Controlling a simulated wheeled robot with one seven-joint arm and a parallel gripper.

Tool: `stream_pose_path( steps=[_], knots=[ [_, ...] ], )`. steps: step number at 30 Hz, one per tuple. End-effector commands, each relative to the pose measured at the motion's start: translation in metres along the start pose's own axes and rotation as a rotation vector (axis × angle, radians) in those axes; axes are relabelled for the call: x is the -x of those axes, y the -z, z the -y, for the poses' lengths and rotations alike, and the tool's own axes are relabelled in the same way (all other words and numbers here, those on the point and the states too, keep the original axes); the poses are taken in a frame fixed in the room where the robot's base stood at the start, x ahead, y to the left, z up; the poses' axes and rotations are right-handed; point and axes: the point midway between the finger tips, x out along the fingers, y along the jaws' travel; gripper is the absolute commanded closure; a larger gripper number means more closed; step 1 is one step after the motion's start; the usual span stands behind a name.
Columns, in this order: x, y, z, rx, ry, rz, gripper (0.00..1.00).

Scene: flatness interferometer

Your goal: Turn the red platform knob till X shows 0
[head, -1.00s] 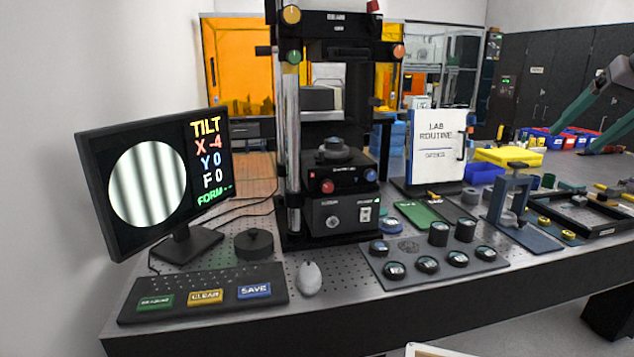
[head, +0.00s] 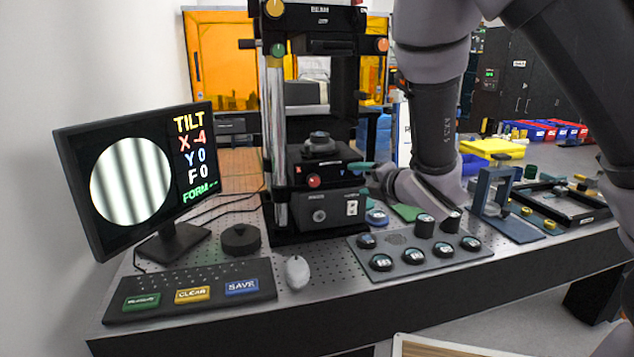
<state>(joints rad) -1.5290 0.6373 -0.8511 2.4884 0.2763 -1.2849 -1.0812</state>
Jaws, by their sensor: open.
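The red platform knob (head: 314,181) sits on the front of the black platform block (head: 335,172) in the interferometer stand. The monitor (head: 140,175) reads TILT, X -4, Y 0, F 0, with vertical dark and light fringes in a round field. My gripper (head: 363,179) has teal fingers and is open and empty. It lies at the right side of the platform, pointing left, to the right of the red knob and apart from it. The platform's right front corner is partly hidden by my gripper.
A keyboard with green, yellow and blue keys (head: 190,293), a white mouse (head: 297,272) and a black round puck (head: 240,239) lie in front. A grey tray of round black pieces (head: 420,258) stands below my arm. A blue clamp-like frame (head: 492,192) stands to the right.

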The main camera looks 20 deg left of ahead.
Motion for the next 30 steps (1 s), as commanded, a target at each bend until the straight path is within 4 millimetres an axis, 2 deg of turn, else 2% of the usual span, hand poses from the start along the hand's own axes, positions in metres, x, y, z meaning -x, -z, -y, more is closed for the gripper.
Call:
stream_pose_path(
  steps=[1, 3, 7, 11, 24, 30],
  knots=[
    [-0.001, 0.019, -0.004, 0.092, -0.031, -0.036, 0.26],
    [-0.001, 0.036, -0.009, 0.187, -0.072, -0.069, 0.26],
    [-0.002, 0.051, -0.015, 0.27, -0.111, -0.098, 0.26],
    [-0.013, 0.054, -0.017, 0.28, -0.116, -0.101, 0.26],
    [-0.089, 0.062, -0.024, 0.277, -0.115, -0.1, 0.26],
    [-0.105, 0.064, -0.026, 0.273, -0.114, -0.099, 0.26]
  ],
)
